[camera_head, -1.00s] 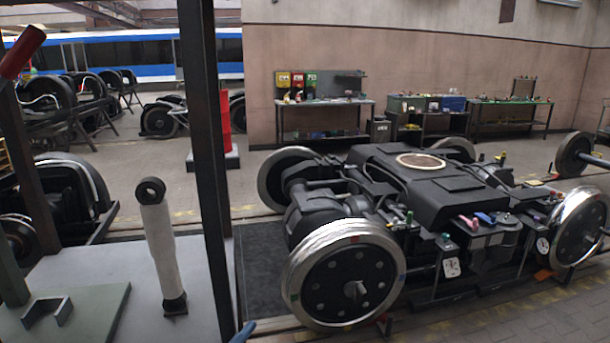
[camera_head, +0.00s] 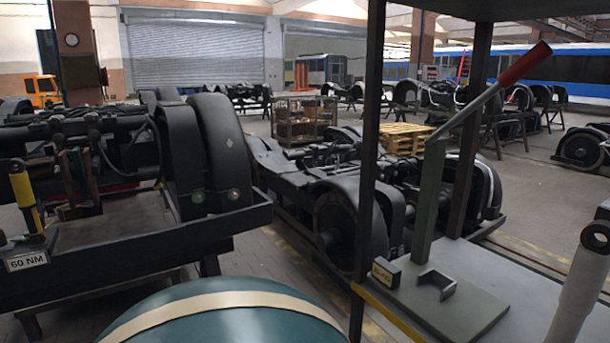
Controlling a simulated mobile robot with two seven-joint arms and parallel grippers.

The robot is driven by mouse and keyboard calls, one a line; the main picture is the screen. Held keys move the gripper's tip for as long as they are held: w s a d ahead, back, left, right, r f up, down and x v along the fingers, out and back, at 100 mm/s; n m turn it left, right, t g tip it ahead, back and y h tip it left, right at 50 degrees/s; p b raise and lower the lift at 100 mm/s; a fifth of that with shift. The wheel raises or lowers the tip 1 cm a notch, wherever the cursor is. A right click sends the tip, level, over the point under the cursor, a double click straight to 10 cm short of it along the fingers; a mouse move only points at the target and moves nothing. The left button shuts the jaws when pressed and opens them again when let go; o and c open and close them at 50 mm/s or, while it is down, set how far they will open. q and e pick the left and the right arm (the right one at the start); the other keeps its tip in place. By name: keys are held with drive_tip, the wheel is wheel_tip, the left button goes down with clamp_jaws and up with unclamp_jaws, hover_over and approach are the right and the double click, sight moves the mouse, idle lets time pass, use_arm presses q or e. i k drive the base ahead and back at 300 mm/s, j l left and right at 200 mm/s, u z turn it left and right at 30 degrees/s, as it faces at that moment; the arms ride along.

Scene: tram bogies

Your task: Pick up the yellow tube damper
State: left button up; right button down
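A yellow tube damper (camera_head: 25,188) with a black lower part stands upright at the far left of the head view. It is on or beside the dark bench (camera_head: 150,262) that carries a bogie frame. A label reading "60 NM" (camera_head: 26,261) is on the bench just below it. A white tube damper (camera_head: 584,285) stands on the grey table at the right edge, partly cut off. Neither of my grippers is in view.
A grey table (camera_head: 535,277) with a green plate and red-handled lever (camera_head: 497,88) stands at right, beside dark posts (camera_head: 369,150). A teal rounded object (camera_head: 225,322) with a cream band fills the bottom foreground. Floor shows between bench and bogies.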

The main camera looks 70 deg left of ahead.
sight(20, 180)
drive_tip(key=u, duration=3.85)
drive_tip(key=i+j, duration=0.15)
drive_tip(key=i, duration=0.25)
drive_tip(key=l+z, duration=0.05)
